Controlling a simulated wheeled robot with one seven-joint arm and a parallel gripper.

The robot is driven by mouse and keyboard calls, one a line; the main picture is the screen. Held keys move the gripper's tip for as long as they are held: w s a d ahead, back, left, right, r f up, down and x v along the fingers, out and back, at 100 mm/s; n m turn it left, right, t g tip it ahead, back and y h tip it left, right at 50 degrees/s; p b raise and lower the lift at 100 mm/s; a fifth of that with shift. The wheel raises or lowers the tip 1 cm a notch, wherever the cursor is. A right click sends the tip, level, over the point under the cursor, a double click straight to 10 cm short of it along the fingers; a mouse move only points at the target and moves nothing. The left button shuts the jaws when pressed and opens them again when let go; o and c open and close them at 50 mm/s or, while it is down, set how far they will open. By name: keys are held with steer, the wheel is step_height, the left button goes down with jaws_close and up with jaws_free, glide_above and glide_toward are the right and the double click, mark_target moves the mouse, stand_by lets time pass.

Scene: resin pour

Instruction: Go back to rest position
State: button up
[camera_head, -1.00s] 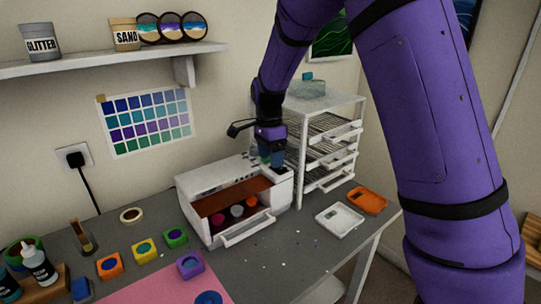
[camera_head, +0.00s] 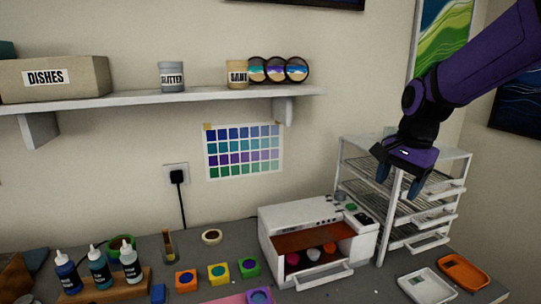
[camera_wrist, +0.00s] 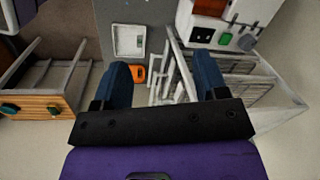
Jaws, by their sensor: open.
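My gripper (camera_head: 397,188) is raised in the head view, with its two blue fingers pointing down and spread apart. It hangs in front of the upper part of the white wire-shelf rack (camera_head: 459,168). In the wrist view my gripper (camera_wrist: 162,70) is open, and nothing is between its fingers. The white machine (camera_head: 280,225) stands on the table below and left of my gripper, apart from it. Its front drawer (camera_head: 325,277) is open, with red, white and dark pink round things inside. The machine's top has a green round piece (camera_head: 351,206) and a grey one beside it.
A white tray (camera_head: 427,286) and an orange tray (camera_head: 464,272) lie at the table's right. Colored pots, including an orange one (camera_head: 186,281), and several bottles stand at left. A wall shelf (camera_head: 180,98) holds jars and a box. A wooden cart (camera_wrist: 42,100) shows in the wrist view.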

steer(key=s+d+r+n+t, duration=0.1)
steer(key=s+r+n, duration=0.1)
steer(key=s, duration=0.5)
steer(key=s+d+r+n+t, duration=0.1)
steer(key=s+r+n, duration=0.1)
steer(key=s+n, duration=0.3)
steer(key=s+d+r+n+t+h, duration=0.1)
steer(key=s+r+n+t, duration=0.1)
steer(key=s, duration=0.8)
steer(key=shift+s+n, duration=0.15)
steer(key=shift+n, duration=0.55)
